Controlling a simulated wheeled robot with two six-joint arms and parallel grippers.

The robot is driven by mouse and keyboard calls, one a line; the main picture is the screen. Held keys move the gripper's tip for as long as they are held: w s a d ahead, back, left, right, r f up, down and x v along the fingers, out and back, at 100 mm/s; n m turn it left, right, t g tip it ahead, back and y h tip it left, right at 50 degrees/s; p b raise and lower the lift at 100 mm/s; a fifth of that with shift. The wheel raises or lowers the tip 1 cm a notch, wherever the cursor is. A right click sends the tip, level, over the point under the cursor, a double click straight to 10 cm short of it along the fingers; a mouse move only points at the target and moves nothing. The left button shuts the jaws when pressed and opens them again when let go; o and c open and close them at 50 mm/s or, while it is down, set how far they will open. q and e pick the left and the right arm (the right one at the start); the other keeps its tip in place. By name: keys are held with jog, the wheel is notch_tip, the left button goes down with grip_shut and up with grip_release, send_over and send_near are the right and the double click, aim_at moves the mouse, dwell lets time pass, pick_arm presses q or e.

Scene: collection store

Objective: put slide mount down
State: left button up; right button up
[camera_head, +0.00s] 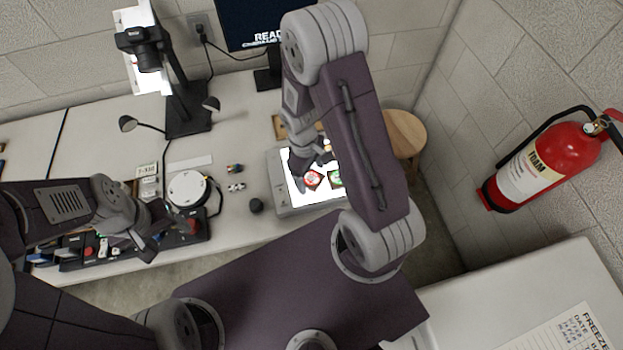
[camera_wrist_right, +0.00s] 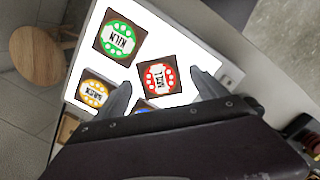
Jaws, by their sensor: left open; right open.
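A dark square slide mount with a red ring (camera_wrist_right: 160,78) lies on the lit white panel of a light box (camera_head: 283,203); it also shows in the head view (camera_head: 313,180). My right gripper (camera_wrist_right: 161,84) is open, with one finger on each side of the red mount in the wrist view. I cannot tell whether the fingers touch it. A green mount (camera_wrist_right: 119,36) and an orange mount (camera_wrist_right: 95,92) lie on the same panel. A blue one (camera_wrist_right: 147,106) is mostly hidden by my gripper. My left gripper (camera_head: 148,248) is open and empty over the bench's left front.
A round white device (camera_head: 187,189), small parts and a dark knob (camera_head: 256,205) lie left of the light box. A camera stand (camera_head: 188,115) and a monitor (camera_head: 268,75) stand behind. A wooden stool (camera_head: 405,133) and a fire extinguisher (camera_head: 545,165) are at right.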

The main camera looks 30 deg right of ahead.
aim_at(312, 178)
jog(key=shift+f, duration=0.25)
jog(key=c, duration=1.6)
jog(key=shift+r, duration=0.15)
notch_tip(312, 178, up, 4)
jog(key=shift+s+d+r+p, duration=0.1)
jog(key=shift+r+p, duration=0.1)
jog(key=shift+p, duration=0.15)
jog(key=s+d+r+b, duration=0.5)
jog(key=s+r, duration=0.1)
jog(key=s, duration=0.4)
jog(key=shift+s+r, duration=0.15)
jog(key=shift+r, duration=0.05)
